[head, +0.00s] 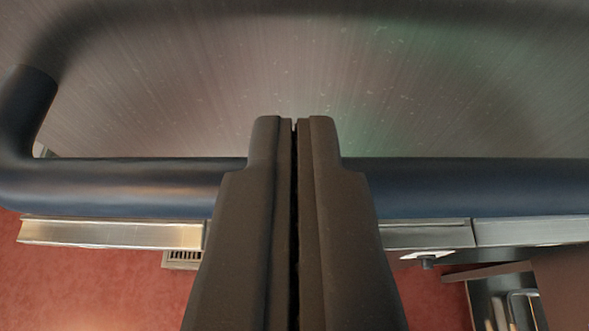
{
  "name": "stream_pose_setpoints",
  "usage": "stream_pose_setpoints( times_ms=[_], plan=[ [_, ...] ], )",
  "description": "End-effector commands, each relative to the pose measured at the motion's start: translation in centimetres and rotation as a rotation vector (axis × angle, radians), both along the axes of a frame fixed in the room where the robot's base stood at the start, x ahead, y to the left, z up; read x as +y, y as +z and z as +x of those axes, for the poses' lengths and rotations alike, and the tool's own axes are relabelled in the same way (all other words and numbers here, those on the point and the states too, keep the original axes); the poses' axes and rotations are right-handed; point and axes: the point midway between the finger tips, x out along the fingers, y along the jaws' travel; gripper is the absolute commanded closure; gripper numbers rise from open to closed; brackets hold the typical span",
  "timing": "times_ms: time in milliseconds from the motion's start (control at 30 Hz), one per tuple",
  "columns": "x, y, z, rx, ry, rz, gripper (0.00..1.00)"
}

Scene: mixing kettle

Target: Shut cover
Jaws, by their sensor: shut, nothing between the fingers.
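A broad brushed-metal surface (300,70), which looks like the kettle's cover, fills the upper part of the head view. A thick dark blue bar handle (110,185) runs across the view in front of it and bends upward at the left. My gripper (294,125) is shut and empty, with its two dark fingers side by side. The fingers overlap the middle of the bar in the picture, and their tips reach past it over the metal surface. I cannot tell whether they touch the bar or the metal. The kettle's opening is not visible.
A metal ledge (110,233) runs just below the bar. Beneath it is a red floor (80,285) with a small grate (182,259). At the lower right stands a dark open unit (505,300) with metal parts inside. The red floor at lower left looks clear.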

Motion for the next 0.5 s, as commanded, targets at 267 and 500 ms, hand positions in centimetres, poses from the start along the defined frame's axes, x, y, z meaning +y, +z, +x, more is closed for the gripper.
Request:
stream_pose_setpoints(
  times_ms=[267, 500],
  plan=[
    [-0.02, -0.10, 0.00, 0.001, -0.001, 0.000, 1.00],
    [-0.07, -0.82, 0.01, 0.002, -0.001, 0.000, 1.00]
  ],
)
